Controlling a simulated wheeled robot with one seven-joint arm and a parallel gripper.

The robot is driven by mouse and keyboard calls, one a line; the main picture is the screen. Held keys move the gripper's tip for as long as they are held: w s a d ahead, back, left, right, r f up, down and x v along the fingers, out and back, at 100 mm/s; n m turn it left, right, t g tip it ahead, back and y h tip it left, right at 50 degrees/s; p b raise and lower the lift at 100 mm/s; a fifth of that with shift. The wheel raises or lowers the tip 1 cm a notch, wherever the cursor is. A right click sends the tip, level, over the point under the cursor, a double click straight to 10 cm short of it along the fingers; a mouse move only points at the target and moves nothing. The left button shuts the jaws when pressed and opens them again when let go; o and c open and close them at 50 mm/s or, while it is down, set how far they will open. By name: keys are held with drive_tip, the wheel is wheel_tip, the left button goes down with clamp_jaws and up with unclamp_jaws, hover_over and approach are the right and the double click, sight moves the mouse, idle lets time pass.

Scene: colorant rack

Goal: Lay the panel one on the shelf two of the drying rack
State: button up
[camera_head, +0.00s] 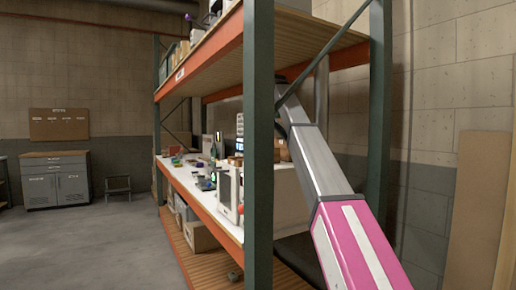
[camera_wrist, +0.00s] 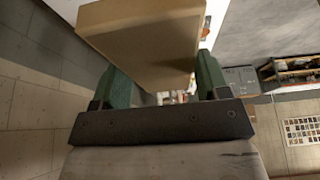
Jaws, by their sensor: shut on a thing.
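In the wrist view, my gripper (camera_wrist: 160,88) has green fingers, one on each side of a tan, flat-faced panel (camera_wrist: 140,30). It is shut on this panel, which fills the top middle of the view. No label shows on it, so I cannot tell whether it is panel one. In the head view, my arm reaches up behind a green rack post, and my gripper is hidden. I cannot make out the drying rack or its shelf two in either view.
A tall shelving rack with green posts (camera_head: 258,150) and orange beams fills the middle of the head view. Its white middle shelf (camera_head: 205,195) holds many small items. A grey cabinet (camera_head: 56,185) and a stool (camera_head: 118,183) stand far left. The floor (camera_head: 100,240) there is clear.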

drive_tip(key=shift+w+a, duration=0.15)
drive_tip(key=shift+f, duration=0.2)
drive_tip(key=shift+s+a+f, duration=0.2)
drive_tip(key=shift+s+f, duration=2.45)
drive_tip(key=shift+s, duration=0.2)
drive_tip(key=shift+s+a+f, duration=0.2)
drive_tip(key=shift+s+f, duration=2.45)
drive_tip(key=shift+s, duration=0.15)
drive_tip(key=shift+f, duration=0.1)
drive_tip(key=o, duration=1)
drive_tip(key=shift+c, duration=0.2)
drive_tip(key=v, duration=1.2)
